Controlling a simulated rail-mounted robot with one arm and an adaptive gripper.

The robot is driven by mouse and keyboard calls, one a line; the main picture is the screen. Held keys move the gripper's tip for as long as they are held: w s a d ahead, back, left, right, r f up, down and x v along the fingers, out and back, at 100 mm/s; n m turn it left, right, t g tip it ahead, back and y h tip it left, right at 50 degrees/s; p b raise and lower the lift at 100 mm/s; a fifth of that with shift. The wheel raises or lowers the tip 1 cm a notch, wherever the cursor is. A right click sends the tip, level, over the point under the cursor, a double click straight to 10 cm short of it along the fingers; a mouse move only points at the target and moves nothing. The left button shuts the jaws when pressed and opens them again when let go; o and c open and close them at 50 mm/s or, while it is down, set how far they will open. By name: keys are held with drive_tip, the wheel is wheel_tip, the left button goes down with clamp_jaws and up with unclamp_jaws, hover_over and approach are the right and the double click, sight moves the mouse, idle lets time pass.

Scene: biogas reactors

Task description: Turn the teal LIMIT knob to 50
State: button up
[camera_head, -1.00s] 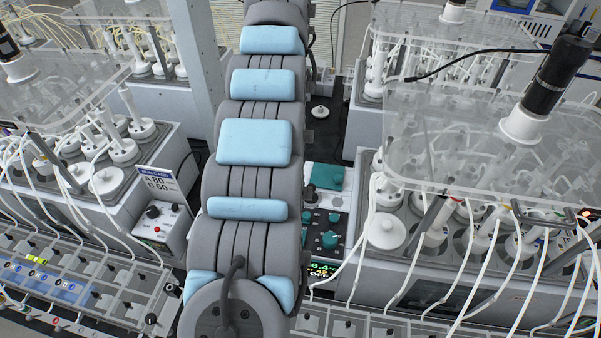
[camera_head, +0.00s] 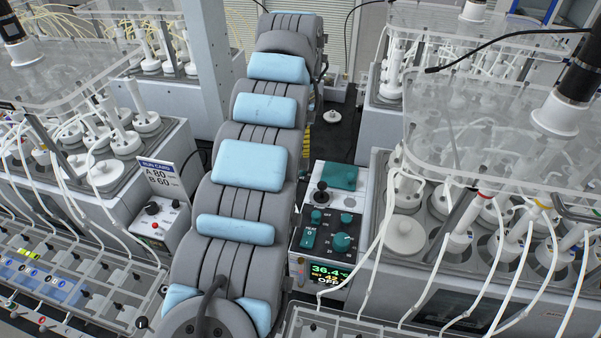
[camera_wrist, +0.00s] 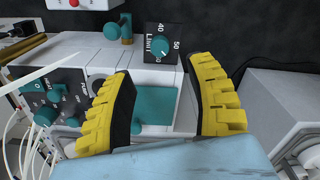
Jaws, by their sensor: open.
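In the wrist view the teal LIMIT knob (camera_wrist: 156,47) sits on a small black plate marked 40 and 50, at the far end of a white unit. Its pointer is too small to read surely. My gripper (camera_wrist: 161,72) is open and empty, its two yellow ridged fingers on either side of the view. The knob shows beyond the gap between the fingertips, apart from both. A flat teal pad (camera_wrist: 155,107) lies nearer, between the fingers. In the head view my arm hides the gripper, and I cannot make out the LIMIT knob there.
A teal knob (camera_wrist: 112,30) stands left of the plate. A run card (camera_head: 160,176) reads A 80, B 60.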

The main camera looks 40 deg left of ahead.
wheel_tip(320, 180, down, 8)
drive_tip(key=shift+f+b, duration=0.25)
drive_tip(key=shift+b, duration=0.05)
idle(0.3)
clamp_jaws()
